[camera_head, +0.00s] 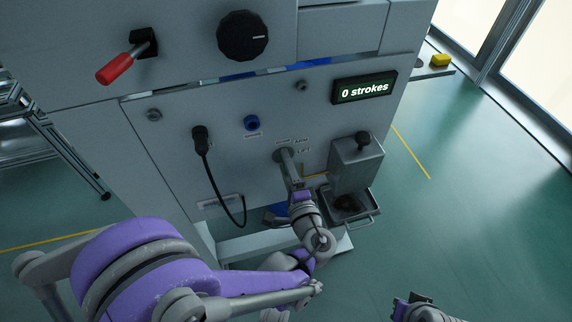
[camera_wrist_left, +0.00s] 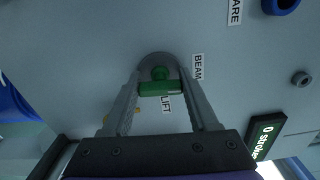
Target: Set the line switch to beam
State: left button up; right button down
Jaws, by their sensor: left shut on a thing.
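The line switch has a grey round plate (camera_wrist_left: 158,66) with a green handle (camera_wrist_left: 161,88), between the fingers of my left gripper (camera_wrist_left: 162,92) in the left wrist view. Those fingers are shut on the handle. The BEAM label (camera_wrist_left: 197,67) is right of the plate there and the LIFT label (camera_wrist_left: 166,103) is below the handle. I cannot tell which label the handle points at. In the head view, the left gripper (camera_head: 289,163) reaches the panel and covers most of the switch. Part of my right gripper (camera_head: 415,306) shows at the bottom; its fingers are unclear.
A display (camera_head: 364,87) reads "0 strokes". A red-handled lever (camera_head: 115,68) and black knob (camera_head: 242,35) are above. A black plug with cable (camera_head: 201,140) and blue socket (camera_head: 251,123) are left of the switch. A grey box (camera_head: 354,165) over a tray (camera_head: 368,216) stands close right.

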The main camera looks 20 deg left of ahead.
pick_arm(q)
jog(key=shift+n, duration=0.5)
jog(key=o, duration=1.4)
jog(key=v, duration=1.1)
jog(key=shift+w+a, duration=0.1)
